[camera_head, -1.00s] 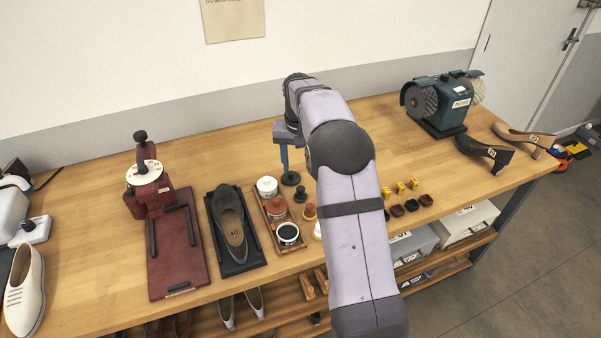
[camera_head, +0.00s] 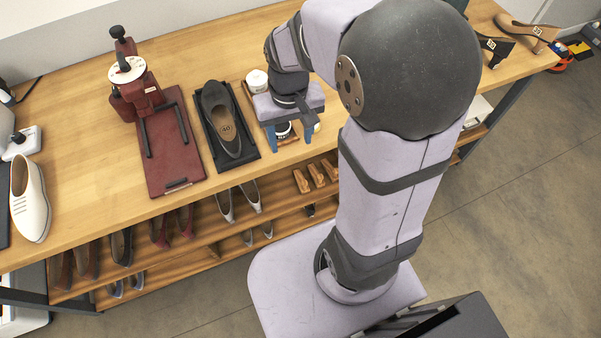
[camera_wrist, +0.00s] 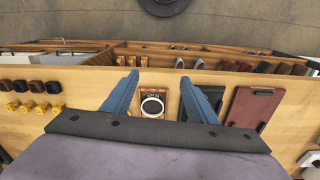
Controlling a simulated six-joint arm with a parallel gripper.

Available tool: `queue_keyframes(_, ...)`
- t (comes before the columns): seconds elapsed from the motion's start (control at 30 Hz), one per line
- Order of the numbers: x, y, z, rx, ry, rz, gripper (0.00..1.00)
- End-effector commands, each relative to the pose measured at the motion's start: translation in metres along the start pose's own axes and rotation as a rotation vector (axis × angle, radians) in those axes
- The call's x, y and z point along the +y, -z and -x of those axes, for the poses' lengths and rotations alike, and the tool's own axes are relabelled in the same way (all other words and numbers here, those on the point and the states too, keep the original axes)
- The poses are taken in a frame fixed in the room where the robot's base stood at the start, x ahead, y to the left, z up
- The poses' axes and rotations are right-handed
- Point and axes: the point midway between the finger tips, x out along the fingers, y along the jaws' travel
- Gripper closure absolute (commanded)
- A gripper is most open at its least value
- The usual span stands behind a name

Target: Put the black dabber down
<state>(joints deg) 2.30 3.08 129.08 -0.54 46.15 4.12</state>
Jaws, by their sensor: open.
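I cannot make out the black dabber in either current view; my gripper and wrist hide much of the tray area. My gripper (camera_head: 290,145) is open, its two blue fingers pointing down near the table's front edge. In the wrist view the spread fingers (camera_wrist: 160,77) have no object visibly gripped between them. A round jar with black contents and a white rim (camera_wrist: 152,106) shows between and below them, on a small wooden tray (camera_wrist: 143,92). Part of that jar also shows between the fingers in the head view. A white jar (camera_head: 257,79) stands at the tray's back.
Left of the tray are a dark shoe (camera_head: 224,115) on a black board and a red press (camera_head: 170,150). The wrist view shows yellow blocks (camera_wrist: 37,108) and dark blocks (camera_wrist: 36,87). Shoes stand on the shelf below. Bare wood lies between blocks and tray.

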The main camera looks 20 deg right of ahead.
Motion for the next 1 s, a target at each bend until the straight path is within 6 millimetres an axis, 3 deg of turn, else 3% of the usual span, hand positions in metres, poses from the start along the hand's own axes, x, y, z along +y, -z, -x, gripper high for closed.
queue_keyframes(0.03, -0.002, -0.021, -0.003, -0.006, 0.001, 0.024, 0.47)
queue_keyframes(0.1, -0.004, -0.043, -0.009, -0.013, 0.003, 0.052, 0.47)
queue_keyframes(0.3, -0.005, -0.081, -0.019, -0.026, 0.005, 0.096, 0.47)
queue_keyframes(0.83, -0.005, -0.088, -0.022, -0.029, 0.005, 0.104, 0.47)
queue_keyframes(1.0, -0.005, -0.088, -0.037, -0.03, 0.005, 0.103, 0.47)
